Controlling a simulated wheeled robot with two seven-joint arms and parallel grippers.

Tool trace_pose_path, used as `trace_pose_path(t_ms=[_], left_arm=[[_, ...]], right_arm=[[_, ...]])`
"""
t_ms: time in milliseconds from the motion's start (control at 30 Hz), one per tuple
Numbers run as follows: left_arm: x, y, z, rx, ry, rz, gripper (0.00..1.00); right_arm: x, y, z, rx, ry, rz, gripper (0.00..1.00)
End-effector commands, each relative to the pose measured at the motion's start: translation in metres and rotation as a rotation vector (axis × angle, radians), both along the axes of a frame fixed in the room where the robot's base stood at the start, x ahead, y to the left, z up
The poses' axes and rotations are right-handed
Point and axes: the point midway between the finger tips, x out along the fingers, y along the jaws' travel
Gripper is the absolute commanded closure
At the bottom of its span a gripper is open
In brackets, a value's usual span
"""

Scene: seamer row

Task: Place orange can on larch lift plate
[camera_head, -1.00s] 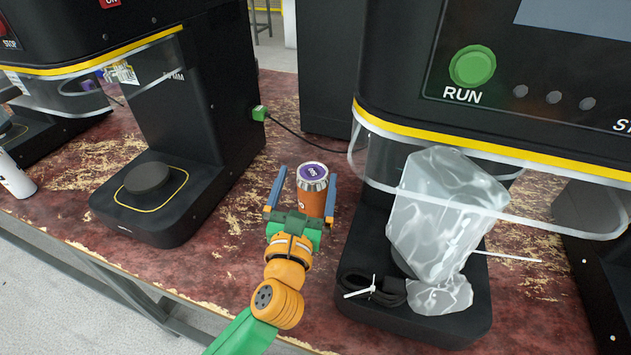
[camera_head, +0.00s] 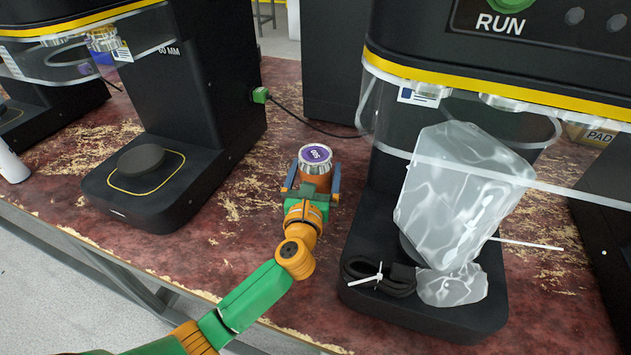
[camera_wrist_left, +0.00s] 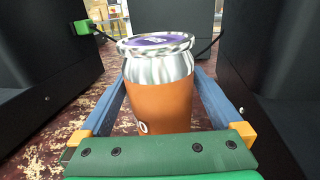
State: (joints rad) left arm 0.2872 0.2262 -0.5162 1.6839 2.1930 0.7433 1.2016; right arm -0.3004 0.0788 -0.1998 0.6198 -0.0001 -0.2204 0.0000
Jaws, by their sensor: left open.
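The orange can (camera_head: 317,184), with a silver top and purple lid, stands upright on the worn red table between two machines. My left gripper (camera_head: 314,174) is open, its blue fingers on either side of the can. In the left wrist view the can (camera_wrist_left: 165,103) stands between the fingers, with small gaps beside it. A round black lift plate (camera_head: 141,160) with a yellow outline sits bare on the left machine's base. The right machine's plate is mostly hidden by a crumpled clear bag (camera_head: 460,195). I cannot read which plate is larch. My right gripper is out of view.
A coiled black cable (camera_head: 380,276) with a white tie lies on the right machine's base. Clear guards (camera_head: 465,145) hang below both machine heads. A green plug (camera_head: 260,95) sticks out of the left machine. The table (camera_head: 235,205) left of the can is clear.

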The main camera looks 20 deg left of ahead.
Motion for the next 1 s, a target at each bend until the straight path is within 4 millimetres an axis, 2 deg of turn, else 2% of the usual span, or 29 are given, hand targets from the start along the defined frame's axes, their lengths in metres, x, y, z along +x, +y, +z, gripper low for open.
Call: trace_pose_path(t_ms=[100,467,500,800,1000], left_arm=[[0.000,0.000,0.000,0.000,0.000,0.000,0.00],[-0.001,0.000,0.000,0.001,0.000,0.000,0.97],[-0.001,0.000,0.000,0.001,0.000,0.000,1.00],[-0.001,0.000,0.003,0.001,-0.002,0.000,1.00],[-0.001,0.000,0.023,0.000,-0.004,-0.001,1.00]], right_arm=[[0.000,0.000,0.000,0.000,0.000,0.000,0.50],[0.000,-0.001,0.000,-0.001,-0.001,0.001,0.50],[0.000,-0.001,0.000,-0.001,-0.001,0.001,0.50],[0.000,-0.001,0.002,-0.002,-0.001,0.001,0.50],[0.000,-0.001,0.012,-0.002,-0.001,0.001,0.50]])
